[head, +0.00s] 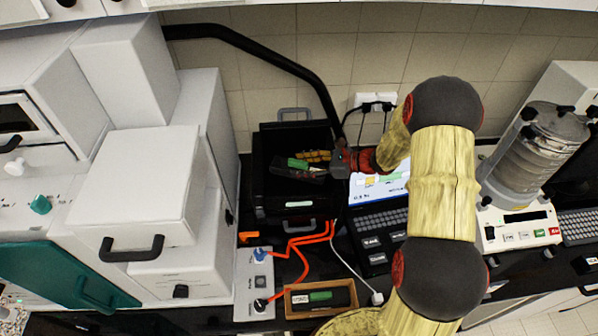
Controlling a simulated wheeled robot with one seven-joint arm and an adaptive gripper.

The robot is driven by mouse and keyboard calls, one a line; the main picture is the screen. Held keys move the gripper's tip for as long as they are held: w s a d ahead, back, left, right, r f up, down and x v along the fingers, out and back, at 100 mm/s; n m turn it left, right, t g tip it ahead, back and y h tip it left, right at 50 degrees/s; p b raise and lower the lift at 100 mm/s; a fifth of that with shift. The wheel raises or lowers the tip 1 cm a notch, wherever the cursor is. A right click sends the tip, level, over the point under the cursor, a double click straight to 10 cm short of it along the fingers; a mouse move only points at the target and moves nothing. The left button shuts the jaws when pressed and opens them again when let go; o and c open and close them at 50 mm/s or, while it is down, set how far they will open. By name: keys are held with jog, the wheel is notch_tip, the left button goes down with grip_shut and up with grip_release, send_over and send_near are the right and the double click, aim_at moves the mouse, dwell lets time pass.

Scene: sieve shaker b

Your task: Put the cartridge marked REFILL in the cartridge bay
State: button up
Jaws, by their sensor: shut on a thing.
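My gripper (328,168) reaches in from the right over a black open-topped housing (270,190). It is shut on a dark cartridge with a green patch (298,163), which points left and lies over or inside the housing; I cannot tell its height. The gripper's fingers are partly lost against the dark interior. A yellow-orange part (317,155) shows just behind the cartridge. The markings are too small to read, and which part is the cartridge bay is unclear.
A grey control box (253,285) with orange cables (303,255) is at the front left. White cabinets (140,180) crowd the left; a sieve shaker (535,160) stands at the right. A black hose (280,58) arches behind.

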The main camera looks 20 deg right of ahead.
jog(key=shift+w+a+f, duration=0.35)
jog(key=shift+a+f, duration=0.05)
jog(key=shift+f, duration=0.15)
notch_tip(320, 180, down, 3)
jog(key=shift+w+f+p, duration=0.15)
jog(key=shift+p, duration=0.2)
